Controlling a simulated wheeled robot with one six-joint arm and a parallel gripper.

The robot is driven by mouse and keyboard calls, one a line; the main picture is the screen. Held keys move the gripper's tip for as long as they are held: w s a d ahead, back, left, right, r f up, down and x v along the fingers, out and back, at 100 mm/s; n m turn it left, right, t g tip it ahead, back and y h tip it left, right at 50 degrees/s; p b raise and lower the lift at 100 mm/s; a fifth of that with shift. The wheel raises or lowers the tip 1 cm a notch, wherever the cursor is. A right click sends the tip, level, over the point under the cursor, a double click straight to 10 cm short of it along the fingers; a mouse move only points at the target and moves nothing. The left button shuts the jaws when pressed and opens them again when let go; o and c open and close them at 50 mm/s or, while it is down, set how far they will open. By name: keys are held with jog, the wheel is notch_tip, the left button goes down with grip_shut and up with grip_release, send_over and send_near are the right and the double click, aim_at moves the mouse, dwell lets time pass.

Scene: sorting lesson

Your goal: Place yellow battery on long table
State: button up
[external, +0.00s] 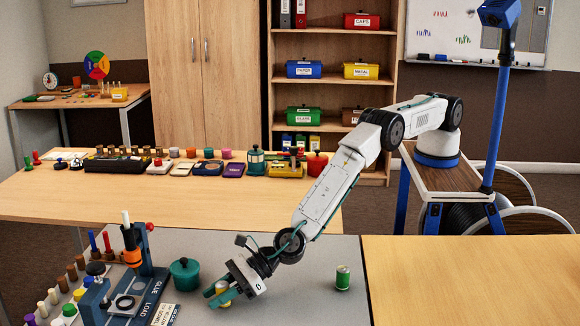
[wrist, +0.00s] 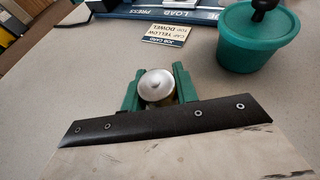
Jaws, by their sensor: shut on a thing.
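My gripper (external: 220,293) is low over the grey tabletop (external: 310,250), its green fingers shut on the yellow battery (external: 223,287). In the wrist view the battery's round silver top (wrist: 157,84) sits between the two green fingers of my gripper (wrist: 157,90). Its side is mostly hidden there. I cannot tell whether its base touches the grey top. A long wooden table (external: 200,206) lies behind the grey one, with a row of things along its far side and its near part bare.
A green battery (external: 343,277) stands right of my gripper. A teal lidded pot (external: 185,273) and a blue press (external: 125,290) stand to its left; the pot also shows in the wrist view (wrist: 250,45). Another wooden tabletop (external: 470,275) at right is clear.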

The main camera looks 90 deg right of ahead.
jog(key=o, duration=1)
jog(key=shift+o, duration=0.2)
jog(key=shift+r, duration=0.1)
jog(key=v, duration=1.2)
jog(key=shift+r, duration=0.1)
